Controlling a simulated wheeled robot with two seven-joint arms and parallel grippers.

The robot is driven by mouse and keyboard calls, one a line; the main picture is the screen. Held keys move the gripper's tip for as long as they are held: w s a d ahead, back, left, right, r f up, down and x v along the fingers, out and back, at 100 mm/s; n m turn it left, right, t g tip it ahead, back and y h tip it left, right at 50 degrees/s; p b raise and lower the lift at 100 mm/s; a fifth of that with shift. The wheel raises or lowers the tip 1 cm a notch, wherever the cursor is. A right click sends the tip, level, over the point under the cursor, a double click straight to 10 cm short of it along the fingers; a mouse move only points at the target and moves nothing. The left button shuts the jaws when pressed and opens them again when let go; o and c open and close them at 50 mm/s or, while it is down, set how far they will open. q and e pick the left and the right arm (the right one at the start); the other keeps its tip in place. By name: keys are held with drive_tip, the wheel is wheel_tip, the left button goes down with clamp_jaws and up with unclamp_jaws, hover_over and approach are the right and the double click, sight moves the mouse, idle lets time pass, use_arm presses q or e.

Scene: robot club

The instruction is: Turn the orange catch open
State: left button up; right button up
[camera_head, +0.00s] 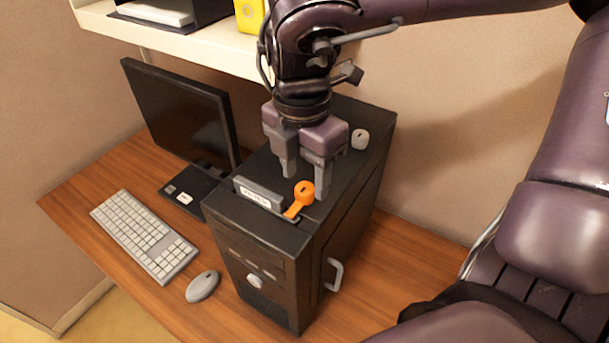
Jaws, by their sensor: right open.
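The orange catch (300,197) sits on the top front edge of a black computer tower (262,231), beside a small grey label plate. Its round end points up and back, and its narrow end points toward the front edge. My right gripper (306,186) hangs over the tower's top with its fingers pointing down. It is open and empty, with its fingertips just behind the catch. I cannot tell whether the nearer finger touches the catch. My left gripper is not in view.
A monitor (185,110), a keyboard (142,234) and a mouse (202,286) are left of the tower. A grey knob (360,139) stands on the tower's rear top. A handle (334,274) sticks out of its right side. A shelf (175,42) hangs above.

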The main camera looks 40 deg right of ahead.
sight(299, 200)
drive_tip(key=shift+w+d+f, duration=0.1)
drive_tip(key=shift+w+f, duration=0.05)
drive_tip(key=shift+f, duration=0.4)
drive_tip(key=shift+w+d+f, duration=0.1)
drive_tip(key=shift+f, duration=0.75)
drive_tip(key=shift+s+a, duration=0.1)
drive_tip(key=c, duration=1)
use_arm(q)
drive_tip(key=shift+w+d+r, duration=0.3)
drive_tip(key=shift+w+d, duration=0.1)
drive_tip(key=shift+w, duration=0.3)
use_arm(e)
drive_tip(key=shift+o, duration=0.2)
